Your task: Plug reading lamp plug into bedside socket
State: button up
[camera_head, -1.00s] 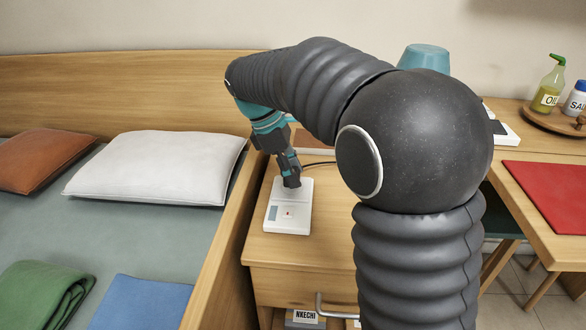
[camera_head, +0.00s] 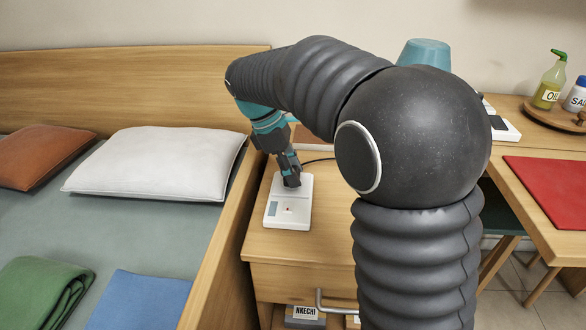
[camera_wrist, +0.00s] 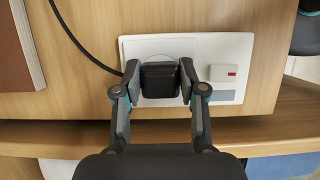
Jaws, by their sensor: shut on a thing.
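The white socket plate (camera_head: 288,214) lies on the bedside cabinet top, and it also fills the middle of the wrist view (camera_wrist: 230,50). It carries a grey rocker switch with a small red mark (camera_wrist: 224,73). My gripper (camera_wrist: 160,82) is shut on the black plug (camera_wrist: 160,78), with one finger on each side. The plug is over the left part of the plate, in front of a round outline there. I cannot tell whether its pins are in the socket, since its body hides them. A black cord (camera_wrist: 85,38) runs from the plug side to the upper left.
The wooden cabinet top (camera_head: 325,240) is clear in front of the plate. The bed's side board (camera_head: 222,240) rises close on the left. A brown book (camera_wrist: 20,50) lies near the cord. A teal lampshade (camera_head: 424,54) stands behind my arm.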

jog(key=o, duration=1.1)
jog(key=shift+f, duration=0.1)
jog(key=shift+o, duration=0.2)
jog(key=v, duration=1.2)
jog(key=shift+d, duration=0.1)
jog(key=s+d+f+m+t+y, duration=0.2)
jog(key=s+d+m, duration=0.35)
jog(key=s, duration=0.25)
jog(key=s+d+f+m+t+y, duration=0.2)
jog(key=s+d+m, duration=0.3)
jog(key=s+d, duration=0.3)
jog(key=s+d+f+m+t, duration=0.1)
jog(key=s+f+m+t, duration=0.1)
jog(key=s+f+m, duration=0.3)
jog(key=s+f, duration=0.2)
jog(key=s, duration=0.1)
jog(key=shift+d+y, duration=0.25)
jog(key=shift+y, duration=0.05)
